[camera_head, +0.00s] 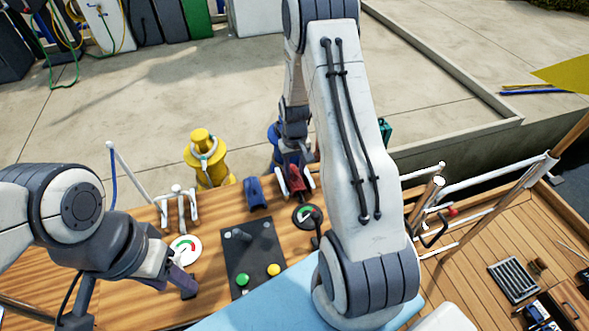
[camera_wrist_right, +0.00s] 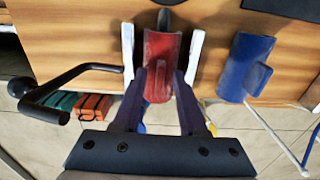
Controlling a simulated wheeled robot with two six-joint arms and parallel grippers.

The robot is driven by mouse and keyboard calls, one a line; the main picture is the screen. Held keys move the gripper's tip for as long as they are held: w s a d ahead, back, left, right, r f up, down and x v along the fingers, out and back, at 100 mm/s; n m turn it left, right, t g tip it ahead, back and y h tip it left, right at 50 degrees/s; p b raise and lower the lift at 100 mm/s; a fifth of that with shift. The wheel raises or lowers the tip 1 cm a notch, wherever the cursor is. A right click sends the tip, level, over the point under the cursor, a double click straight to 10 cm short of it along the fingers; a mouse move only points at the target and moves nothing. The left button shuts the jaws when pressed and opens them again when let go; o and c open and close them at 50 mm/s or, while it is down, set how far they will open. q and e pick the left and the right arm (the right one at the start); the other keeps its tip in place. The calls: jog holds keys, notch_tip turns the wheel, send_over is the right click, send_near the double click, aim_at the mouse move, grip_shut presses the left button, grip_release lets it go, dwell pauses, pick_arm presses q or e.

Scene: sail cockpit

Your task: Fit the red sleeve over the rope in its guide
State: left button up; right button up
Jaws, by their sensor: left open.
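The red sleeve (camera_wrist_right: 163,50) lies between two white guide posts (camera_wrist_right: 128,48) in the right wrist view; it also shows in the head view (camera_head: 296,180). A short grey piece (camera_wrist_right: 164,18), perhaps the rope, shows just past the sleeve's far end; the rest of it is hidden. My right gripper (camera_wrist_right: 159,84) has its dark fingers on both sides of the sleeve's near part, seemingly touching it. In the head view that gripper is partly hidden by its arm. My left gripper (camera_head: 183,279) is open and empty above the wooden deck at the left.
A blue sleeve (camera_head: 257,193) lies left of the red one. A black panel (camera_head: 252,252) with green and yellow buttons, a dial (camera_head: 185,249) and a yellow bollard-like post (camera_head: 206,160) stand nearby. A black crank handle (camera_wrist_right: 62,90) is close to my right wrist. White rails are at the right.

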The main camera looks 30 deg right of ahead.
aim_at(294, 171)
jog(key=shift+r, duration=0.1)
notch_tip(294, 171, up, 12)
jog(key=p, duration=0.1)
jog(key=a+r+n, duration=0.2)
jog(key=a+r, duration=0.2)
jog(key=a, duration=0.4)
jog(key=s+a+r+n, duration=0.2)
jog(key=s+a+r, duration=0.1)
jog(key=s+a, duration=0.4)
jog(key=s+a+r+n, duration=0.25)
jog(key=s+a, duration=0.25)
jog(key=a, duration=0.3)
jog(key=s+a+r+n+y, duration=0.1)
jog(key=s+a+n, duration=0.2)
jog(key=s, duration=0.8)
jog(key=shift+s+a+r+n, duration=0.3)
jog(key=shift+s+a+n, duration=0.1)
jog(key=shift+a, duration=0.1)
